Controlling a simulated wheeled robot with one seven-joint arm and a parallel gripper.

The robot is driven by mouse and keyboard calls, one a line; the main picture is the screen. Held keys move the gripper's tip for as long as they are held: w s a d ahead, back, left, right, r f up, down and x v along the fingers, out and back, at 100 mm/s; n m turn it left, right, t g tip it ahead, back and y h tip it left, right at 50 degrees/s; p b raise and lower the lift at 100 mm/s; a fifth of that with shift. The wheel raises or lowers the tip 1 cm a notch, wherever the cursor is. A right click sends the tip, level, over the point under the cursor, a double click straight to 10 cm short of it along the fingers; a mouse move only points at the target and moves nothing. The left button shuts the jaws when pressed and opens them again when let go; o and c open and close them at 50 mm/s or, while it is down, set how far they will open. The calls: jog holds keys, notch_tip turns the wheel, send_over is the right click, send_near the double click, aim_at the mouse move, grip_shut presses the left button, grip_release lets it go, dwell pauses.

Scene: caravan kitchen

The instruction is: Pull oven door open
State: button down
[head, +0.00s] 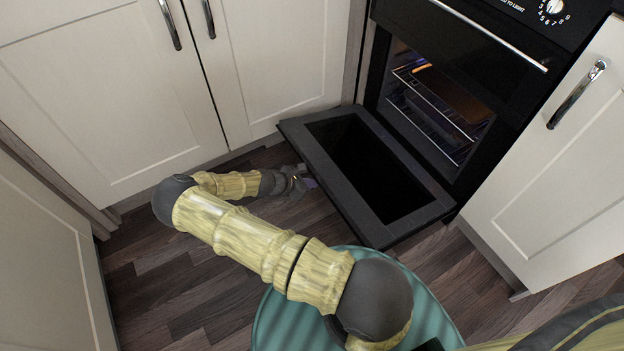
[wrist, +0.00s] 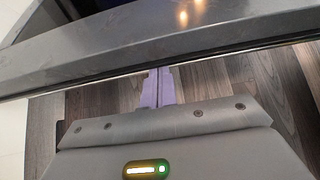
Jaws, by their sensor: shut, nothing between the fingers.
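The black oven door (head: 400,158) is swung down wide open, lying about flat, low over the floor in front of the oven (head: 440,85). Its edge (wrist: 180,40) crosses the upper part of the wrist view. My gripper (head: 308,183) is low near the floor at the left end of the door's outer edge. In the wrist view my gripper's purple fingers (wrist: 158,88) are together and empty, with their tips close to the door edge. I cannot tell whether they touch it. The door's handle cannot be made out.
Wire racks (head: 435,110) show inside the oven cavity. Cream cupboards (head: 110,90) stand on the left, and another cream cupboard (head: 560,170) stands close on the right. A bare wood floor (head: 180,285) lies left of the door. A silver bar (head: 490,35) runs across the panel above the cavity.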

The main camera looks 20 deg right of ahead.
jog(key=p+v, duration=0.4)
jog(key=v, duration=0.6)
jog(key=shift+r, duration=0.1)
jog(key=s+a+r+m+y+p, duration=0.1)
jog(key=s+r+m, duration=0.4)
jog(key=r, duration=0.7)
jog(key=s+r+m+t+y+p, duration=0.1)
jog(key=s+r+m+y+p, duration=0.2)
jog(key=r, duration=1)
jog(key=s+a+r+m+y+p, duration=0.1)
jog(key=s+r+m+y+p, duration=0.1)
jog(key=s+r+m+y, duration=0.4)
notch_tip(320, 180, up, 7)
jog(key=s+m, duration=0.2)
jog(key=m, duration=0.3)
jog(key=shift+a+t, duration=0.3)
jog(key=shift+a+r, duration=0.1)
